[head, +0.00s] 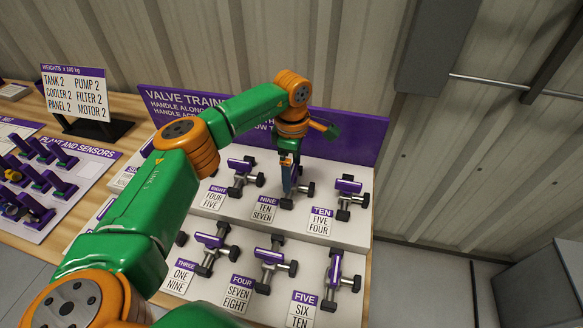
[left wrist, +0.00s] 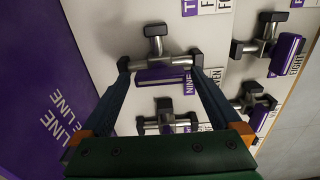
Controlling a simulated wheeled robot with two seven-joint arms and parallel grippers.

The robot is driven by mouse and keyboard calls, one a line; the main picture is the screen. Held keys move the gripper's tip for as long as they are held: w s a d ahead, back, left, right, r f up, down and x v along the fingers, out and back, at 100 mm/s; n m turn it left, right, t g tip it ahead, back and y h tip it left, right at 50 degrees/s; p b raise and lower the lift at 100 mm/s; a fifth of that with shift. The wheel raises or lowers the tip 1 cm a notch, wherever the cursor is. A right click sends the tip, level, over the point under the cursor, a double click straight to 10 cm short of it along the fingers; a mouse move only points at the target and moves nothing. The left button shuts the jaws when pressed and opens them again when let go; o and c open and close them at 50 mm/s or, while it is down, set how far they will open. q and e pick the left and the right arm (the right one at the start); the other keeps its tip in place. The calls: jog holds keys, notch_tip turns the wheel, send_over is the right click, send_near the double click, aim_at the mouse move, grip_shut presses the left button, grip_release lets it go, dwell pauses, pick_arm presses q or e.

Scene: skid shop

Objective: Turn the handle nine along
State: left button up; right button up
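The valve labelled nine (head: 307,190) stands on the upper step of the valve board, above its white "NINE" card (head: 264,208). My left gripper (head: 289,186) points down over this valve and hides most of it in the head view. In the left wrist view the purple handle nine (left wrist: 162,75) lies parallel to its grey pipe, beside the "NINE" card. The fingers of my left gripper (left wrist: 160,66) are spread wide, one near each dark end of the pipe. I cannot tell whether they touch. My right gripper is not in view.
Valve eight (head: 243,172) stands to the left and valve ten (head: 348,195) to the right. Valves three, four and five (head: 333,280) are on the lower step. A purple sign panel (head: 350,135) rises behind. A weights sign (head: 78,92) stands on the table at left.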

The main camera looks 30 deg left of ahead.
aim_at(293, 171)
pick_arm(q)
jog(key=shift+r, duration=0.25)
notch_tip(293, 171, up, 7)
jog(key=shift+d+f+b, duration=0.1)
jog(key=shift+f+b, duration=0.05)
jog(key=shift+b, duration=0.45)
